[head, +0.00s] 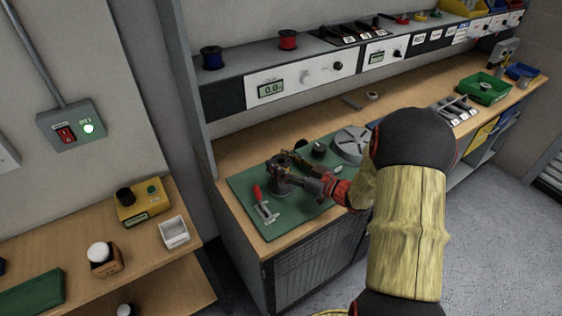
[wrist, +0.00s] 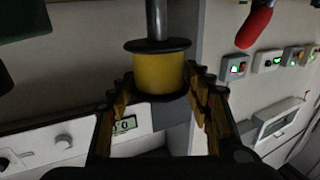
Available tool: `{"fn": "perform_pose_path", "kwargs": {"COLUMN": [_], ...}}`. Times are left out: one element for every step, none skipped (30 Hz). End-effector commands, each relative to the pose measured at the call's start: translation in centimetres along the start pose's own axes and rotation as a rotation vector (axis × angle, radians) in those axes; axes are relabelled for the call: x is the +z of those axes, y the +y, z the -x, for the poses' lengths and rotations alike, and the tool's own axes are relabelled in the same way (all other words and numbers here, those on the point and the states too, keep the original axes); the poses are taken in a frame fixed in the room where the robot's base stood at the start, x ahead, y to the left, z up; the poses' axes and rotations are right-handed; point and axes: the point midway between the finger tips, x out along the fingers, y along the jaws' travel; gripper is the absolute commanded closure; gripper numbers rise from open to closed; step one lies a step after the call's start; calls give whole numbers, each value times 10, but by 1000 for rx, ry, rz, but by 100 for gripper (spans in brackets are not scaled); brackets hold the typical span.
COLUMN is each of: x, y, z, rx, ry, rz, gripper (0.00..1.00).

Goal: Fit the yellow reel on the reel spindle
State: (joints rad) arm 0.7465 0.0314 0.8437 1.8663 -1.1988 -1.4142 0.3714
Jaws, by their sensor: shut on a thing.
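The yellow reel (wrist: 159,73), with black flanges, sits between the fingers of my gripper (wrist: 160,82) in the wrist view, which looks upside down. My gripper is shut on it. A grey rod (wrist: 157,18), which looks like the reel spindle, meets the middle of the flange on the mat side and lines up with the reel. I cannot tell whether it only touches the reel or passes into it. In the head view my gripper (head: 291,164) is over the green mat (head: 309,204), at a grey round-based fixture (head: 281,187). The reel is not clear there.
A red-handled clamp (head: 259,193) stands close to the left of my gripper. A dark knob (head: 319,150) and a grey round plate (head: 349,143) are behind and to the right. Blue (head: 211,57) and red (head: 288,40) reels stand on the shelf.

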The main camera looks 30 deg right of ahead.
Motion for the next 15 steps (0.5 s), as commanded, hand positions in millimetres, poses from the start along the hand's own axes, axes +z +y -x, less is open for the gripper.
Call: {"fn": "perform_pose_path", "kwargs": {"x": [0, 1, 2, 2, 3, 4, 4, 5, 6, 6, 7, 8, 8, 9, 9], "y": [0, 0, 0, 0, 0, 0, 0, 0, 0, 0, 0, 0, 0, 0, 0], "z": [0, 0, 0, 0, 0, 0, 0, 0, 0, 0, 0, 0, 0, 0, 0], "rx": [0, 0, 0, 0, 0, 0, 0, 0, 0, 0, 0, 0, 0, 0, 0], "ry": [2, 2, 2, 2, 2, 2, 2, 2, 2, 2, 2, 2, 2, 2, 2], "rz": [1, 1, 1, 1, 1, 1, 1, 1, 1, 1, 1, 1, 1, 1, 1], "gripper": [90, 90, 90, 90, 90, 90, 90, 90, 90, 90, 90, 90, 90, 90, 90]}}
